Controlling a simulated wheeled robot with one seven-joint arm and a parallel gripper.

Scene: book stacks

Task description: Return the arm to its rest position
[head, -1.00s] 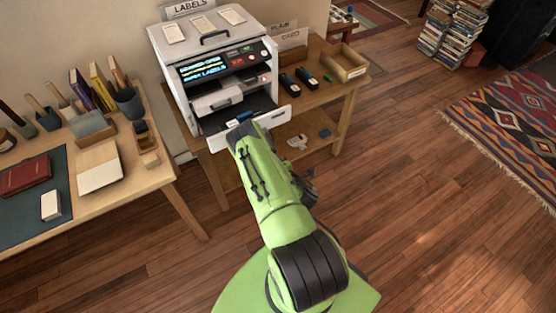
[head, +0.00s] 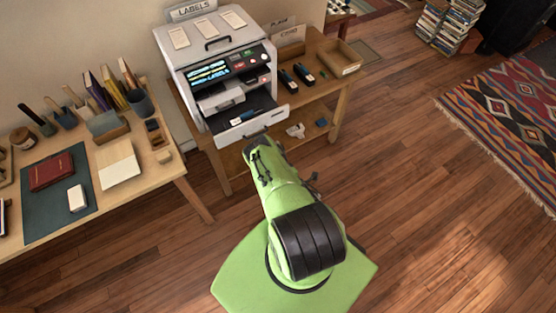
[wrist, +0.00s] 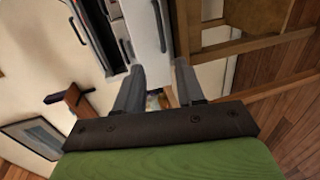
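My green arm (head: 275,190) reaches forward from my base toward the label machine, its far end just in front of the machine's lower drawer. My gripper (wrist: 158,66) shows in the wrist view with its two grey fingers apart and nothing held between them. In the head view the fingers are hidden by the arm. The label machine (head: 212,50) is grey-white and stands on a wooden table. Its lower drawer (head: 252,128) is pulled out, with a small dark-blue and white item (head: 243,117) lying in it.
A desk (head: 150,185) on the left holds a red book (head: 51,171), a white block (head: 77,198) and tools. The machine's table (head: 338,85) has a lower shelf with small items. A patterned rug (head: 505,115) lies right. The wooden floor (head: 410,200) between is clear.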

